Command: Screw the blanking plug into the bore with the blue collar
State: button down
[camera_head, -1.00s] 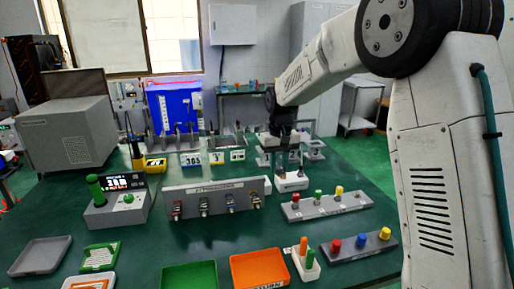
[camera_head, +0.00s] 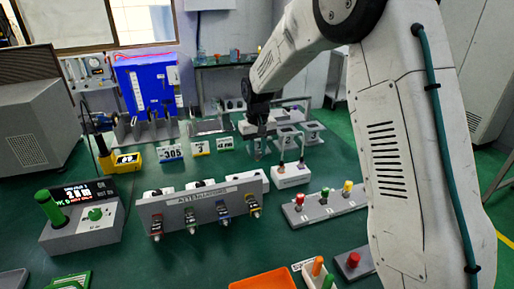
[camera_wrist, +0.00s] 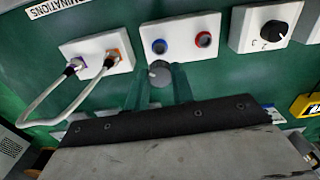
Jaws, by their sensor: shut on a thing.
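In the wrist view, a white block (camera_wrist: 182,44) carries a bore with a blue collar (camera_wrist: 159,46) and a bore with a red collar (camera_wrist: 204,39). My gripper (camera_wrist: 158,84) is shut on a round dark grey plug (camera_wrist: 158,70), held between its greenish fingers. The plug's head shows just below the blue collar in the picture, apart from it as seen here. Its threaded end is hidden. In the head view, my gripper (camera_head: 260,146) hangs low over the back of the green table, too small there to show the plug.
In the wrist view, a white plate with a looped cable (camera_wrist: 93,57) lies left of the block, and a plate with a black knob (camera_wrist: 268,32) lies right. In the head view, a grey connector panel (camera_head: 200,209) and a plug rack (camera_head: 325,207) stand in front.

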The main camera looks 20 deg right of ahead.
aim_at(258, 158)
jog(key=shift+s+f, duration=0.1)
jog(key=shift+f, duration=2.8)
jog(key=shift+f, duration=0.55)
jog(key=c, duration=1.1)
grip_release()
jog(key=shift+r, duration=0.15)
notch_tip(258, 158, up, 7)
jog(key=shift+r, duration=0.3)
